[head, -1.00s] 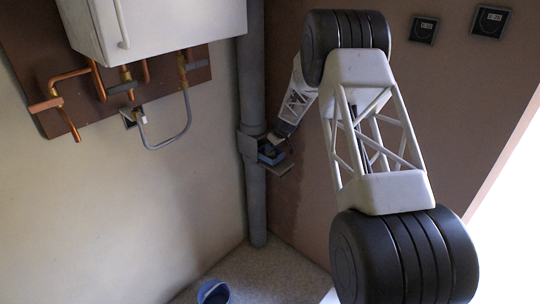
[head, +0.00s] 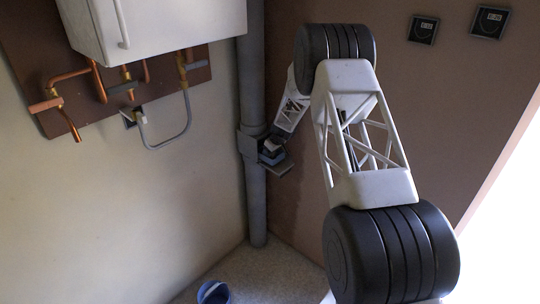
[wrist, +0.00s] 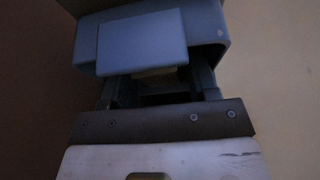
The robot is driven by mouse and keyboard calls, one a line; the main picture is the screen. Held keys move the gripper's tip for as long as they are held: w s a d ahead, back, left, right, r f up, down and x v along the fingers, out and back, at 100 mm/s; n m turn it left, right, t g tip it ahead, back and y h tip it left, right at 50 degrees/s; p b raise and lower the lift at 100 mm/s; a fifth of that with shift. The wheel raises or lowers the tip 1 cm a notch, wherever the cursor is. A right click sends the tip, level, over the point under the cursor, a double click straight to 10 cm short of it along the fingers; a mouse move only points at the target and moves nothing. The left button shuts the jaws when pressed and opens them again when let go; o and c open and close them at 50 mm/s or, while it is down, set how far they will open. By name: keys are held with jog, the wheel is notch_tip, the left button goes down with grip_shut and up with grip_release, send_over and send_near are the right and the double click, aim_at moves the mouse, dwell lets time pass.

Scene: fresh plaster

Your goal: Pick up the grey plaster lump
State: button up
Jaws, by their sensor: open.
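In the wrist view my gripper (wrist: 157,92) is open, with two dark fingers apart below the blue-grey body. A small yellowish patch shows between the fingers; I cannot tell what it is. I cannot make out the grey plaster lump in either view; the space between the fingers is dark and partly hidden.
A grey pipe (head: 256,210) stands in the corner. A white cabinet (head: 170,25) and copper pipes (head: 62,118) are at the left. A blue bucket (head: 214,293) is on the floor.

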jog(key=c, duration=0.7)
notch_tip(320, 180, up, 18)
dwell(0.8)
dwell(0.5)
